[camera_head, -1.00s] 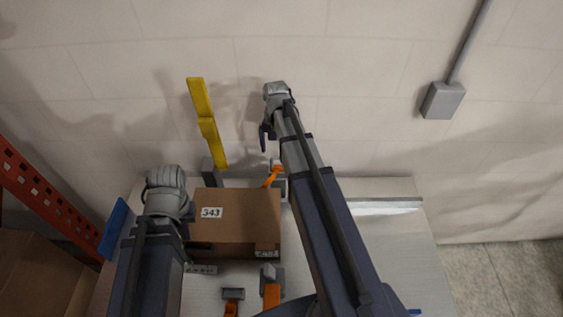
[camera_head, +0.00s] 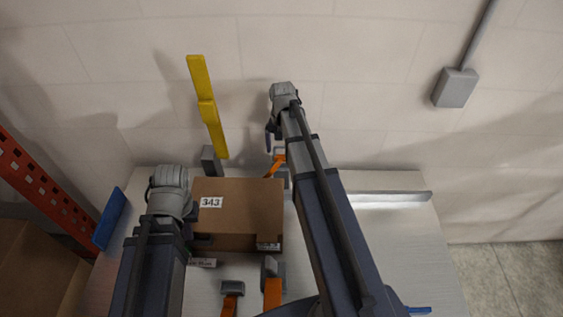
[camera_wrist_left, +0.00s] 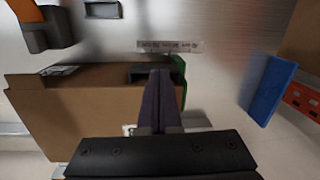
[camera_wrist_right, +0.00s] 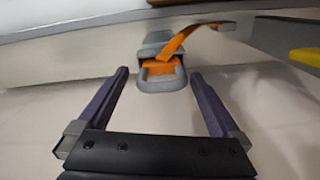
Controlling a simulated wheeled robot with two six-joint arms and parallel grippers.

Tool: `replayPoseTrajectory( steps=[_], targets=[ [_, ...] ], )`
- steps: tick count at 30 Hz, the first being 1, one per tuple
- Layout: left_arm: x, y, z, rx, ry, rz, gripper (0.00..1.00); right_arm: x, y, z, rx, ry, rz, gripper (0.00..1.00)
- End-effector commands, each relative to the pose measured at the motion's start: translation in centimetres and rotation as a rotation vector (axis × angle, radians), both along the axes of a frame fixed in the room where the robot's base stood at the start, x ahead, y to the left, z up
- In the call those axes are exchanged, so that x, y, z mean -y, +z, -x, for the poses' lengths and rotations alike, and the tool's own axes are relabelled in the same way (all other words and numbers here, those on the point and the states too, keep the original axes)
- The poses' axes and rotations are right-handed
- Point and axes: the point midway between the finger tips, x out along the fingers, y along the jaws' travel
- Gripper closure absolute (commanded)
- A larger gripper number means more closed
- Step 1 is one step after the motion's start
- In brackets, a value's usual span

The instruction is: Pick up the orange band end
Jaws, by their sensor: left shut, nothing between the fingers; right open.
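In the right wrist view an orange band end (camera_wrist_right: 190,38) curves out of a grey dispenser (camera_wrist_right: 162,76) and hangs in the air. In the head view the orange band (camera_head: 277,162) shows at the far side of the table, just left of my right arm. My right gripper (camera_wrist_right: 160,78) is open and empty, its fingers on either side of the dispenser in that view and apart from the band. In the head view my right gripper (camera_head: 271,132) is partly hidden. My left gripper (camera_wrist_left: 158,80) is shut and empty beside the cardboard box (camera_head: 240,208).
Other orange bands (camera_head: 272,292) with grey holders stand at the table's near side. A yellow upright (camera_head: 208,107) stands behind the box near the wall. A blue panel (camera_head: 109,218) and an orange rack (camera_head: 35,185) are at left.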

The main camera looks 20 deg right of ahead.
Motion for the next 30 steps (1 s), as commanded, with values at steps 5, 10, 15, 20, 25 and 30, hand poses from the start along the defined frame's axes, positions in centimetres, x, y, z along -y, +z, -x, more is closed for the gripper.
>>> replayPoseTrajectory(
  steps=[5,10,15,20,25,30],
  targets=[
    [0.0,-1.99,0.0,0.0,0.001,0.0,1.0,-0.06,-2.0,-0.01,0.0,0.001,0.0,0.0],
    [0.0,-1.79,0.0,0.0,0.001,0.0,1.0,-0.06,-1.79,-0.02,0.0,0.001,0.0,0.0],
    [0.0,-1.78,0.0,0.0,0.001,0.0,1.0,-0.06,-1.78,-0.02,0.0,0.001,0.0,0.12],
    [0.0,-1.78,0.0,0.0,0.001,0.0,1.0,-0.06,-1.78,-0.02,0.0,0.001,0.0,0.3],
    [0.0,-1.79,0.0,0.0,0.001,0.0,1.0,-0.07,-1.79,-0.01,0.0,0.001,0.0,0.49],
    [0.0,-1.79,0.0,0.0,0.001,0.0,1.0,-0.06,-1.79,-0.02,0.0,0.001,0.0,0.69]
  ],
)
